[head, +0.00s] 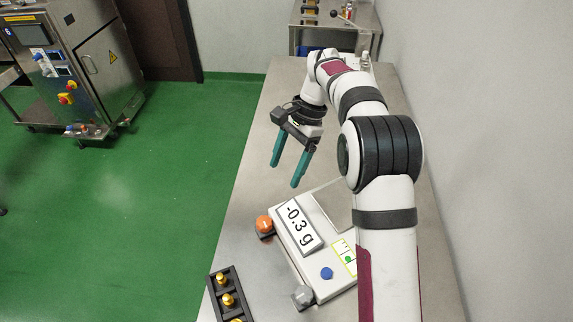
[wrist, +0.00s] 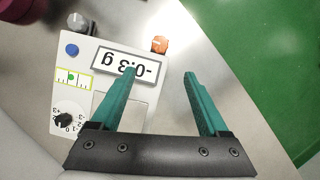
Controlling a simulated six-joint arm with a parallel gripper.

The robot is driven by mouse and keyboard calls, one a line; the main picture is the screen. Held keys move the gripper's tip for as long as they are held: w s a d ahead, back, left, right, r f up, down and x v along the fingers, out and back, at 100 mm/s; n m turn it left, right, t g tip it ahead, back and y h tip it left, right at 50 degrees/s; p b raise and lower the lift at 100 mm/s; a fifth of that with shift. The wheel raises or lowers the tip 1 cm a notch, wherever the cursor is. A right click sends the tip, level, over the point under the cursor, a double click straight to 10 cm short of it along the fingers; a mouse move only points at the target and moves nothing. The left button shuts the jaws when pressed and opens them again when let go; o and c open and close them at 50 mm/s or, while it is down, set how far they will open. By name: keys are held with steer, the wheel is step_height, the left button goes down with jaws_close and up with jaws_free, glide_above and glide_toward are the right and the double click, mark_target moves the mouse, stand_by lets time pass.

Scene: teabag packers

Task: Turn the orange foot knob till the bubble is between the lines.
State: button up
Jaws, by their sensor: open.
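The orange foot knob (head: 264,224) sits at the far left corner of a white scale (head: 314,240); it also shows in the wrist view (wrist: 160,44), just beyond the fingertips. The yellow-edged level window (head: 344,256) on the scale holds a green bubble (wrist: 71,77) and dark lines, too small to tell exactly how they line up. My gripper (head: 283,174) is open and empty, its teal fingers pointing down above and beyond the scale. In the wrist view the orange knob lies between the lines of the two fingers (wrist: 160,76), apart from both.
The scale's display (head: 299,227) reads -0.3 g. A grey foot knob (head: 303,296), a blue button (head: 327,272) and a black numbered dial (wrist: 66,121) are on the scale. A dark rack (head: 232,294) with brass pieces stands near the table's left edge.

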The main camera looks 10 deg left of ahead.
mark_target(264, 221)
steer(key=s+a+t+h, duration=0.3)
steer(key=s+a, duration=0.2)
step_height(264, 221, down, 15)
steer(key=shift+r, duration=0.1)
jaws_close()
steer(key=shift+n, duration=0.8)
